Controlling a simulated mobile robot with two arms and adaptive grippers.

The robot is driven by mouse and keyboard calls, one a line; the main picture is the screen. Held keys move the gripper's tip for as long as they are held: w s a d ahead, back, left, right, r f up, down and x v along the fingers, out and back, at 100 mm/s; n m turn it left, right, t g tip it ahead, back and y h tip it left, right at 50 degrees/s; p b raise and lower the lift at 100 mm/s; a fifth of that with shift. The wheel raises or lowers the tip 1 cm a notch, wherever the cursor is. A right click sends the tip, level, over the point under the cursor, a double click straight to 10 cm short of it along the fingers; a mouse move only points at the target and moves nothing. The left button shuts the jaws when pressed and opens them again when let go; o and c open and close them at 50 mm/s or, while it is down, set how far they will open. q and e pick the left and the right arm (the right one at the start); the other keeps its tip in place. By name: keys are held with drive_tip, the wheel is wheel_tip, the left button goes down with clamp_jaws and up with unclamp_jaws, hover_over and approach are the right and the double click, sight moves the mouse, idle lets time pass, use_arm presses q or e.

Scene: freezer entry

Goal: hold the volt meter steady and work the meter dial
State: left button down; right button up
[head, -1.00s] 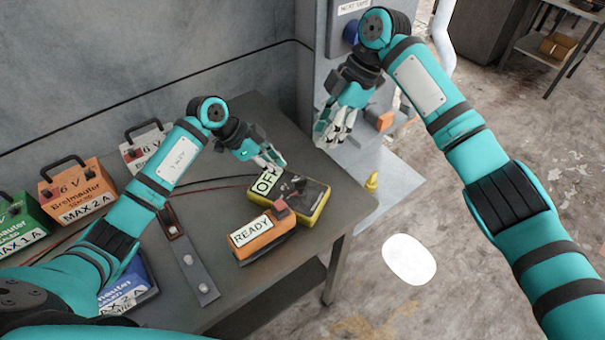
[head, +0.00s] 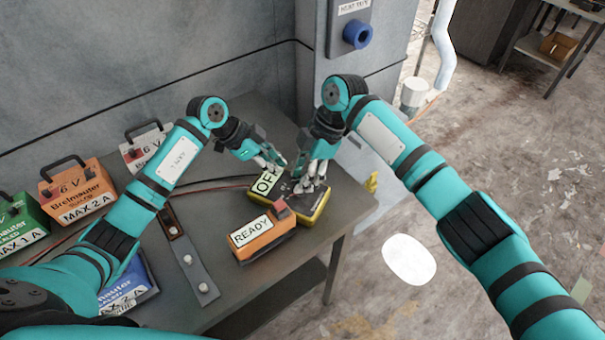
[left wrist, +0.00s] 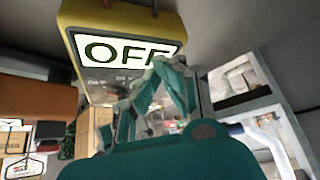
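The volt meter (head: 318,212) is a dark box with a yellow rim, lying on the workbench near its right edge. Its white label reads OFF, and it also shows from close up in the left wrist view (left wrist: 75,24). My left gripper (head: 271,161) is at the meter's far left edge; whether it touches or grips the edge is unclear. My right gripper (head: 310,182) points down over the right part of the meter's face, its fingertips at or just above the surface. It hides that part, and the dial cannot be made out. Neither gripper's opening can be read.
An orange box labelled READY (head: 262,241) sits just in front of the meter. Several battery boxes, such as the orange one (head: 77,190), stand at the left. A metal strip (head: 190,262) lies on the workbench (head: 215,225). A blue knob (head: 357,35) projects from the wall panel.

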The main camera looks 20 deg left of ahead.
clamp_jaws()
idle(0.5)
drive_tip(key=m+t, duration=0.1)
drive_tip(key=m, duration=0.1)
drive_tip(key=m+t+y, duration=0.1)
drive_tip(key=m, duration=0.2)
drive_tip(key=shift+s, duration=0.1)
drive_tip(key=shift+s+m+t, duration=0.1)
drive_tip(key=shift+m+t, duration=0.7)
drive_tip(key=shift+m, duration=1.6)
unclamp_jaws()
